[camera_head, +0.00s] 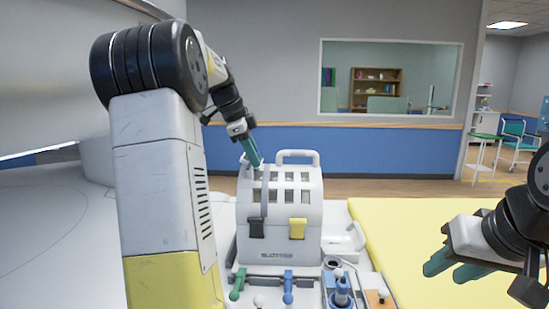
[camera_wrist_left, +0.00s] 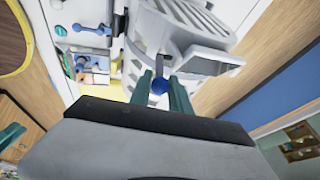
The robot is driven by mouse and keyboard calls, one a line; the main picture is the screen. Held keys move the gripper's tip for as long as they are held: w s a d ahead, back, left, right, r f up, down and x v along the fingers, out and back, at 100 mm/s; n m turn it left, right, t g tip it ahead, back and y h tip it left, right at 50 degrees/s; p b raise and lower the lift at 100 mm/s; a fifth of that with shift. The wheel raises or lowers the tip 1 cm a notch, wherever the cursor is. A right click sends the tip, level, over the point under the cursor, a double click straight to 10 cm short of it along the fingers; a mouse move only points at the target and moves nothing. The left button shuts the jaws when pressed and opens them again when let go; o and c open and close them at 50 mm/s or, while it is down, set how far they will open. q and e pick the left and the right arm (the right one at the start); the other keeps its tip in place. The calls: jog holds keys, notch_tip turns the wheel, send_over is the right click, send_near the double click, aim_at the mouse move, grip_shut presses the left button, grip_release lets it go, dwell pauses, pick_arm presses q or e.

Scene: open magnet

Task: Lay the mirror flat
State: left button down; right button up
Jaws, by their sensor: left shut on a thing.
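A white coil housing (camera_head: 308,210) with rows of window openings stands upright at the centre of the head view. My left gripper (camera_head: 255,162) reaches down to its upper left. In the left wrist view its teal fingers (camera_wrist_left: 161,82) are shut on a dark blue ball knob (camera_wrist_left: 160,87) on a short grey stem. A narrow grey strip (camera_head: 265,190) hangs below my left fingertips. My right gripper (camera_head: 452,268) is open and empty, far right.
Black (camera_head: 256,229) and yellow (camera_head: 297,229) latches sit on the housing front. Green (camera_head: 239,282) and blue (camera_head: 288,287) levers and a blue knob (camera_head: 341,290) stand before it.

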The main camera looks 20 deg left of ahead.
pick_arm(q)
jog(key=shift+s+a+r+n+t+h, duration=0.15)
jog(key=shift+a+t+h, duration=0.15)
jog(key=shift+h, duration=0.45)
jog(key=shift+a+n+t+h, duration=0.1)
jog(key=shift+a+t+h, duration=0.2)
jog(key=shift+h, duration=0.5)
jog(key=shift+s+a+r+n+t+h, duration=0.1)
jog(key=shift+a+n+t+h, duration=0.2)
jog(key=shift+h, duration=0.45)
jog(key=shift+a, duration=0.1)
jog(key=c, duration=1.2)
grip_release()
jog(key=v, duration=0.7)
jog(key=shift+a+r, duration=0.25)
jog(key=shift+a, duration=0.05)
jog(key=shift+s, duration=0.15)
